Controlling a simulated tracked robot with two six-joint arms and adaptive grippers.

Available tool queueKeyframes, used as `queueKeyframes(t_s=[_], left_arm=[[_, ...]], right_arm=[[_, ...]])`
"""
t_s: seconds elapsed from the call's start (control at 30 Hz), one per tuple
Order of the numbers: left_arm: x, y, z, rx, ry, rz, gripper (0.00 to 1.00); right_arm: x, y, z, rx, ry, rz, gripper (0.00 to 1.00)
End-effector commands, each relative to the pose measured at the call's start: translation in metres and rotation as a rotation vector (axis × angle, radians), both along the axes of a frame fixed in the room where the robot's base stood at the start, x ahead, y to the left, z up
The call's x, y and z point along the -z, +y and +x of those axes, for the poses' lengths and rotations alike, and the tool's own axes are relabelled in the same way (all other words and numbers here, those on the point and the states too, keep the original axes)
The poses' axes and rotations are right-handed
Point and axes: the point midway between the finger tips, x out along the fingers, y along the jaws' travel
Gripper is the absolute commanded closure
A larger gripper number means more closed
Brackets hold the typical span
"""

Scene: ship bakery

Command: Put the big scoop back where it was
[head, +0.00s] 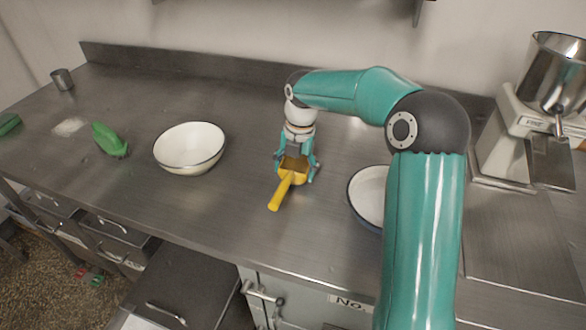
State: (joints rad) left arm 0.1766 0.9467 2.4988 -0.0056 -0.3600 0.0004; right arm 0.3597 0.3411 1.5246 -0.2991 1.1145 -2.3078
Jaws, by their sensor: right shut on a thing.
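The big scoop (283,186) is yellow, with its handle pointing toward the front edge of the steel counter. My right gripper (295,168) comes down from above and is shut on the scoop's bowl end. The scoop is at or just above the counter surface; I cannot tell whether it touches. The fingers hide part of the scoop's bowl. My left gripper is not in view.
A white bowl (190,148) stands to the left of the scoop. A second white dish (367,195) is partly hidden behind my right arm. A green scoop-like thing (109,140), white powder (70,126) and a metal cup (62,79) are at the left. A mill (510,140) stands at the right.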

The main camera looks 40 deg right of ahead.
Motion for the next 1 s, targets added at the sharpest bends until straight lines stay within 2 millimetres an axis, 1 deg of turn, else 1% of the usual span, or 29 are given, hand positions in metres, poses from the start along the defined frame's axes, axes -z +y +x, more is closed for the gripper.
queueKeyframes(t_s=[0.4,0.97,1.0], left_arm=[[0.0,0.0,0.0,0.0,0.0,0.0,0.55],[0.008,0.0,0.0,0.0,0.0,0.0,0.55],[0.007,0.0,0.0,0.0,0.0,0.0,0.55]], right_arm=[[0.0,0.0,0.0,0.0,-0.001,0.0,0.66],[0.012,0.0,0.0,-0.001,-0.001,0.0,0.66],[0.01,0.0,0.001,-0.001,-0.001,0.0,0.19]])
